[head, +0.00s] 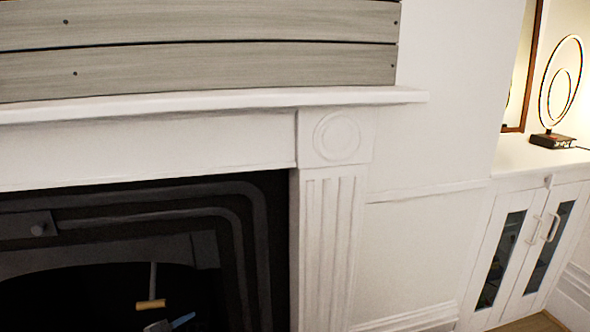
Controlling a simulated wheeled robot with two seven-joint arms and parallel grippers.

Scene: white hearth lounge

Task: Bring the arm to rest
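Neither of my grippers can be made out in the head view, and no arm of mine is clearly visible. I cannot tell from this frame how either arm is posed or whether either gripper holds anything.
A white fireplace surround (332,240) with a mantel shelf (220,102) fills the left and middle. Inside its dark opening, a thin rod with a tan crosspiece (151,304) shows, and a blue-tipped piece (183,320) below. At right, a white cabinet (507,255) bears a ring lamp (553,140).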

